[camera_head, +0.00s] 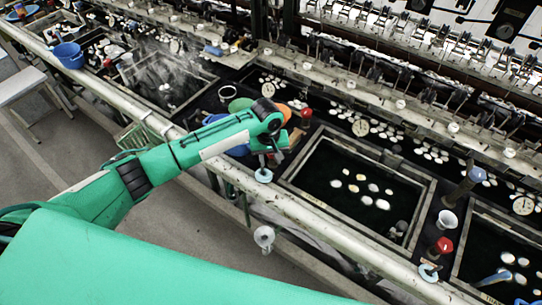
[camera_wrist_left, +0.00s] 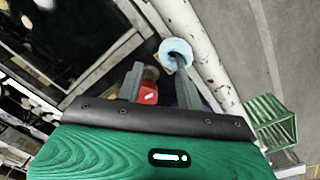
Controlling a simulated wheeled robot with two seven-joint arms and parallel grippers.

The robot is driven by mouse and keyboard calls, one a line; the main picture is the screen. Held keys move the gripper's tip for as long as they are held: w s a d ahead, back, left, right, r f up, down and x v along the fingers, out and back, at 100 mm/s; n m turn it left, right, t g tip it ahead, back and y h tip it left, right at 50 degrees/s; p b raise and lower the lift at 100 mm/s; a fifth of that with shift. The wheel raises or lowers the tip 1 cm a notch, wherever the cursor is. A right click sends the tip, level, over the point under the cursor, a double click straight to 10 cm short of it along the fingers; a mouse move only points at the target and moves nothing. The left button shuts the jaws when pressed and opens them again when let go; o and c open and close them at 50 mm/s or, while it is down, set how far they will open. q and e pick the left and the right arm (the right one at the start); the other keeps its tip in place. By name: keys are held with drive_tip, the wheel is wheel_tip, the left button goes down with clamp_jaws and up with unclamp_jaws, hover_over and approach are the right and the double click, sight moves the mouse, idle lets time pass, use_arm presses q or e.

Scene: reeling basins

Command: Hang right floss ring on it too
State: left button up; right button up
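My left gripper (camera_head: 268,158) reaches over the front rail, pointing down at the near left corner of the middle basin. In the left wrist view its two fingers (camera_wrist_left: 160,86) are apart, so it is open. A pale blue floss ring (camera_head: 263,175) is just below the fingertips in the head view. The ring also shows in the left wrist view (camera_wrist_left: 175,53), near the fingertips; I cannot tell whether they touch. Another pale blue floss ring (camera_head: 428,272) is on the rail at the lower right. My right gripper is not in view.
The middle basin (camera_head: 425,207) holds dark water with several pale cocoons. A red-topped item (camera_head: 442,246) and a white cup (camera_head: 447,220) stand right of it. A pale round fitting (camera_head: 264,237) is below the front rail (camera_head: 330,230). Bowls crowd behind the gripper.

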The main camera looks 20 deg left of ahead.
use_arm(q)
drive_tip(key=shift+s+a+f+g, duration=0.15)
drive_tip(key=shift+s+a+f, duration=0.15)
drive_tip(key=shift+f, duration=0.25)
drive_tip(key=shift+s+a+f+g, duration=0.15)
drive_tip(key=shift+s+f, duration=0.15)
drive_tip(key=shift+f, duration=0.25)
wheel_tip(320, 180, up, 16)
drive_tip(key=b, duration=0.3)
drive_tip(key=shift+w+d, duration=0.15)
drive_tip(key=shift+w, duration=0.3)
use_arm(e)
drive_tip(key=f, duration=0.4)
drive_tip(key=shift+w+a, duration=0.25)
use_arm(q)
drive_tip(key=shift+f, duration=0.1)
